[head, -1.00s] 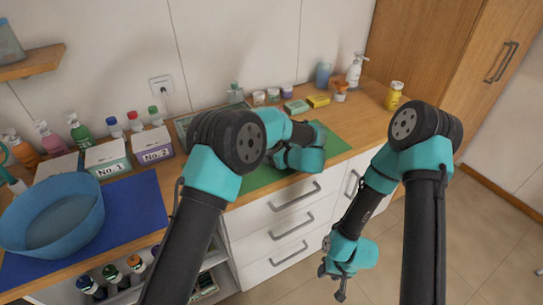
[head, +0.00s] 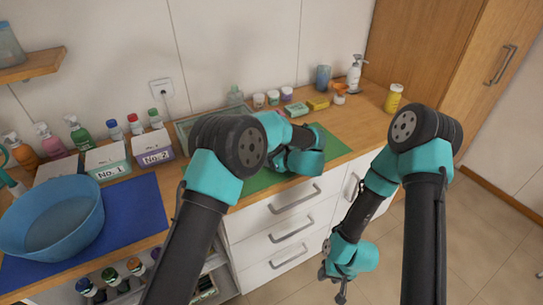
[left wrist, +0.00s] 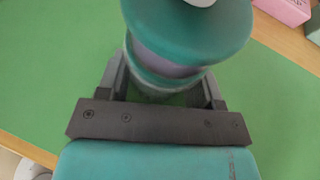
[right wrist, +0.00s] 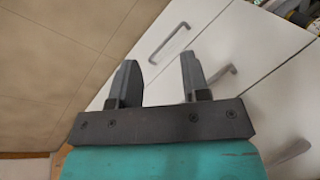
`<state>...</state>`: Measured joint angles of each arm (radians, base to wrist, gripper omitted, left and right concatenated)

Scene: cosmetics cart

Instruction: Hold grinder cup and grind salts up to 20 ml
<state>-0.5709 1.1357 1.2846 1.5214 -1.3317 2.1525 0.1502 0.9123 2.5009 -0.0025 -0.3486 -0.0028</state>
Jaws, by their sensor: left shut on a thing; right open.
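The grinder cup (left wrist: 190,30), teal-green with a greyish band around its middle, stands between the fingers of my left gripper (left wrist: 163,88) in the left wrist view. The fingers are shut on its sides, over the green mat (left wrist: 45,90). A white piece shows at the cup's top edge of that view. In the head view my left arm hides the cup. Any salt in it and its level cannot be seen. My right gripper (right wrist: 158,75) is open and empty; in the head view it hangs low in front of the drawers.
A blue basin (head: 50,218) sits on a blue mat (head: 140,212) at left, with boxes No. 1 (head: 108,165) and No. 2 (head: 153,150) behind. Jars, small boxes and a yellow bottle (head: 394,98) line the back right. White drawers (head: 290,215) are below the counter.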

